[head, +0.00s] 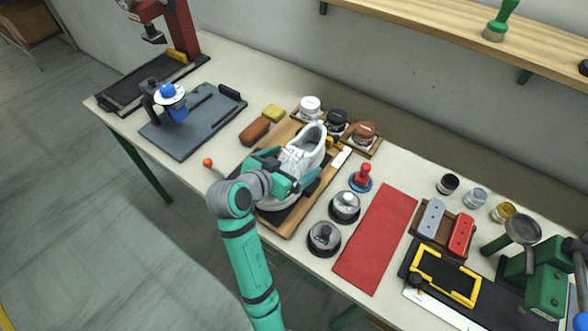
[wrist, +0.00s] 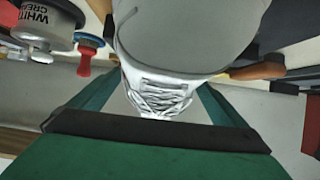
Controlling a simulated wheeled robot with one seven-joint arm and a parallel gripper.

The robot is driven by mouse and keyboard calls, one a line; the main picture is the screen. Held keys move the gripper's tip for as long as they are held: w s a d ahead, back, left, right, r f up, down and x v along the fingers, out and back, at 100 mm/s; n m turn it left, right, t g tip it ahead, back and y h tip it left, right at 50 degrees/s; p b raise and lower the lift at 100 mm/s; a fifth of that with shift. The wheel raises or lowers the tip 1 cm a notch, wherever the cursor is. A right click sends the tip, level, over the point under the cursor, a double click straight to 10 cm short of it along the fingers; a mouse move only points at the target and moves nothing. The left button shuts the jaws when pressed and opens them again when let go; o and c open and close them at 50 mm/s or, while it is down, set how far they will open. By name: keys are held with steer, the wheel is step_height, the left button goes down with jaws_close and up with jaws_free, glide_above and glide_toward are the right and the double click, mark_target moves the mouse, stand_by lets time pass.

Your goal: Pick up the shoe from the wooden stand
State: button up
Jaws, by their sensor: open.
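A white lace-up shoe (head: 303,152) rests on the wooden stand (head: 290,222), near the middle of the table. My gripper (head: 284,172) is at the shoe, its teal fingers apart around the front part of the shoe. In the wrist view the shoe's laces (wrist: 160,92) and pale upper fill the space between the fingers of my gripper (wrist: 160,100). I cannot tell whether the fingers touch the shoe. My gripper and wrist hide part of the shoe's front and part of the stand.
Polish jars (head: 337,122) stand behind the stand, with a brown brush (head: 254,131) and yellow sponge (head: 273,113) at its left. Two round tins (head: 344,206), a red-handled stamp (head: 362,178) and a red mat (head: 376,238) lie right. A shelf (head: 460,35) hangs behind.

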steer(key=shift+w, duration=0.1)
steer(key=c, duration=1.4)
